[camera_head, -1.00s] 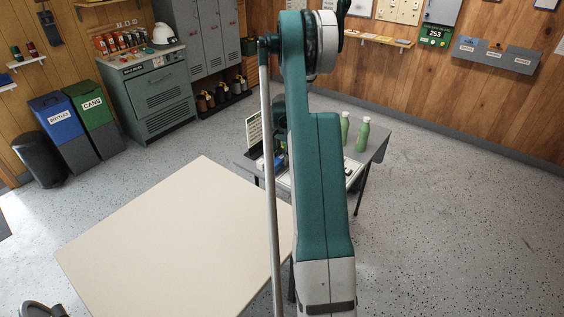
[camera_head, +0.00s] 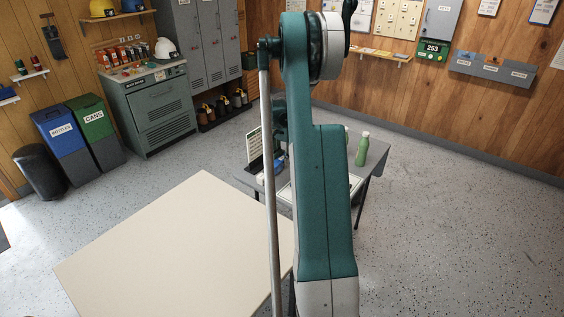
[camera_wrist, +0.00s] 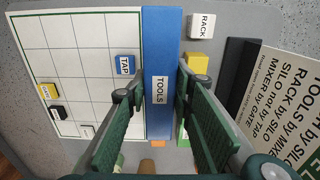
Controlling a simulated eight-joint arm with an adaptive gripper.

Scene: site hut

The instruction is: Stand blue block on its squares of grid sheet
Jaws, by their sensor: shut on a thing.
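The long blue block labelled TOOLS (camera_wrist: 159,110) stretches up the middle of the wrist view, between the two fingers of my gripper (camera_wrist: 161,88). My gripper is shut on it. The white grid sheet (camera_wrist: 82,32) lies to the left of the block, and the block runs along its right border. Whether the block touches the table is not clear. In the head view my arm hides the gripper and most of the sheet; a corner of the sheet (camera_head: 355,182) shows beside the arm.
On the sheet are a small blue TAP block (camera_wrist: 124,65), a yellow block (camera_wrist: 47,91), a black block (camera_wrist: 57,113) and a white one (camera_wrist: 87,131). A white RACK block (camera_wrist: 201,26) and a yellow block (camera_wrist: 196,63) lie right, near a text card (camera_wrist: 275,100). Green bottle (camera_head: 362,150) behind.

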